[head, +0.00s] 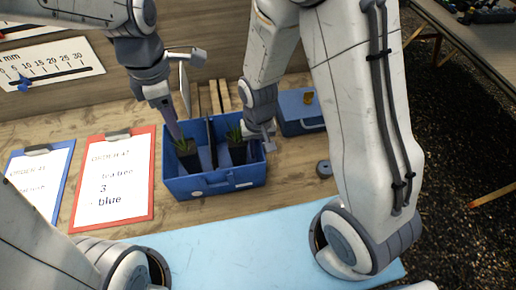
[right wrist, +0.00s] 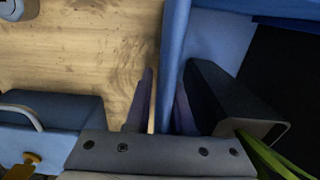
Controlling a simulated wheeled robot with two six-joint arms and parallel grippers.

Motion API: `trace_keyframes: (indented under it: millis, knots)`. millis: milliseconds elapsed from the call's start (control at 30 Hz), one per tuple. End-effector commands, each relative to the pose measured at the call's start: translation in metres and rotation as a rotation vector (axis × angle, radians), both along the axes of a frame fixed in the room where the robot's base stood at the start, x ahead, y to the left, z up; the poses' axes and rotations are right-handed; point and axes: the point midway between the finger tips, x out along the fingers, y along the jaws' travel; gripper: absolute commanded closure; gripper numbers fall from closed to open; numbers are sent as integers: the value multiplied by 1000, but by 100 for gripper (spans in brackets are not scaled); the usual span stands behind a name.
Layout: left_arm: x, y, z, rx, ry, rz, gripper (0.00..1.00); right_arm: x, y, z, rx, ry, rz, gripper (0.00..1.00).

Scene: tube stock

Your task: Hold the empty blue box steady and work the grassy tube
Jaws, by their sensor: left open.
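An open blue box (head: 213,188) with a dark middle divider stands on the bench. It is not empty: a dark tube with grassy leaves (head: 188,161) stands in its left compartment, another (head: 238,154) in its right one. My left gripper (head: 173,126) is open, pointing down over the left tube; its tips are partly hidden by leaves. My right gripper (head: 268,141) is at the box's right wall. In the right wrist view its fingers (right wrist: 162,105) straddle that wall (right wrist: 172,50), one inside beside the right tube (right wrist: 225,100); a thin gap shows outside. Whether it clamps is unclear.
A closed blue case (head: 300,122) with a yellow fastener stands right of the box, a dark ring (head: 324,169) nearby. A red clipboard (head: 147,201) reading "tea tree 3 blue" and a blue clipboard (head: 57,200) lie left. A clear light-blue mat (head: 230,240) is in front.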

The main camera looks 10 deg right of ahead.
Motion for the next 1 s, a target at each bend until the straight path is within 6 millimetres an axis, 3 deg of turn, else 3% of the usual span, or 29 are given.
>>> trace_keyframes:
  millis: [100,133,200,1000]
  knots:
    - [0,0,0,0,0,0,50,0,0,0,0,0,0,79]
    - [0,0,0,0,0,0,50,0,0,0,0,0,0,83]
    - [0,0,0,0,0,0,50,0,0,0,0,0,0,100]
    - [0,0,0,0,0,0,50,0,0,1,0,-1,0,100]
